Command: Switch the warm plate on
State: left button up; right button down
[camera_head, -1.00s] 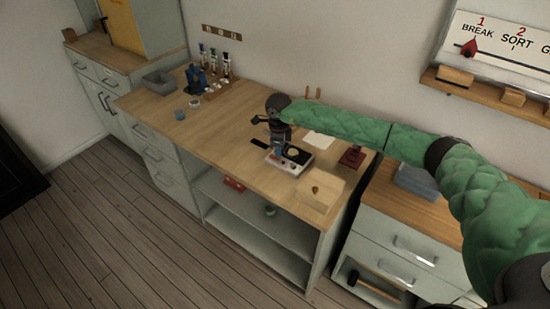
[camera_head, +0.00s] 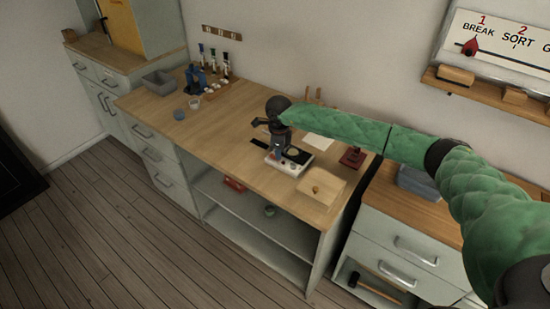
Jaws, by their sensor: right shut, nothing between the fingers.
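The warm plate (camera_head: 291,168) is a small white-sided unit with a dark top, on the wooden workbench right of its middle. A small pale round thing (camera_head: 293,151) lies on its dark top. My right gripper (camera_head: 277,153) points down over the left part of the plate, its fingers shut and empty. The fingertips are at or just above the plate; I cannot tell whether they touch it. The gripper hides part of the plate's left side, and its switch is too small to make out. My left gripper is not in view.
Blue tools, bottles and a grey tray (camera_head: 159,83) stand at the bench's far left. The bench's middle (camera_head: 215,125) is clear.

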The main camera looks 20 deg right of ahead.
jog(key=shift+f, duration=0.15)
notch_tip(320, 180, up, 7)
jog(key=shift+r+p, duration=0.1)
jog(key=shift+p, duration=0.45)
dwell(0.6)
